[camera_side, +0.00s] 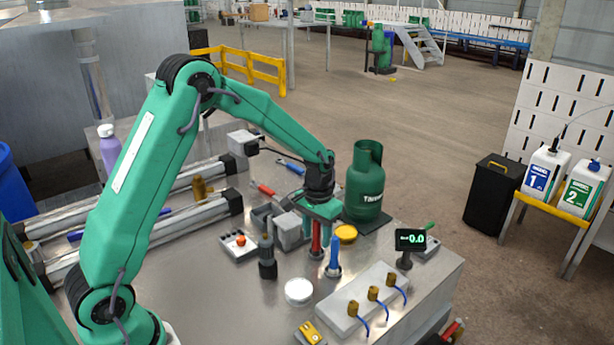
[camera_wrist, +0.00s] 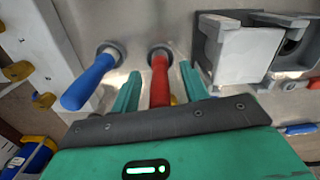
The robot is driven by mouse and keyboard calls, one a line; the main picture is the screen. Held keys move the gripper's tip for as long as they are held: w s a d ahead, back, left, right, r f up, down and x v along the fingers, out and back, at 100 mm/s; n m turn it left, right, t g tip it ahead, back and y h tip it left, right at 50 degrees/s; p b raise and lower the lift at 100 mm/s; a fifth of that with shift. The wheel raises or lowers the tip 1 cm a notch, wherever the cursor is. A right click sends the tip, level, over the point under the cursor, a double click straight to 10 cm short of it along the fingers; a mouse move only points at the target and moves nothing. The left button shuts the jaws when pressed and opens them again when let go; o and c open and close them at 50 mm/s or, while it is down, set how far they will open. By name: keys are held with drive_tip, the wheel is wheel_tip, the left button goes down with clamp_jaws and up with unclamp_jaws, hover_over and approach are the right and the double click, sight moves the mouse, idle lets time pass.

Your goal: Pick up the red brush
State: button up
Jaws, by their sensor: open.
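The red brush (camera_side: 315,240) stands upright with its handle up on the metal table, in a round grey holder. In the wrist view the red brush (camera_wrist: 159,80) lies between the two green fingers. My gripper (camera_side: 318,226) is over it, pointing down, with the fingers apart on either side of the handle. In the wrist view my gripper (camera_wrist: 161,84) shows a gap between each finger and the handle. The lower end of the brush is hidden in the holder.
A blue brush (camera_side: 335,252) stands close to the right; it also shows in the wrist view (camera_wrist: 88,82). A grey box (camera_side: 290,230) is just left. A green gas cylinder (camera_side: 364,185) stands behind. A white round lid (camera_side: 299,291) and a small display (camera_side: 410,239) are nearby.

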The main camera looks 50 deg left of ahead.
drive_tip(key=shift+f, duration=0.75)
clamp_jaws()
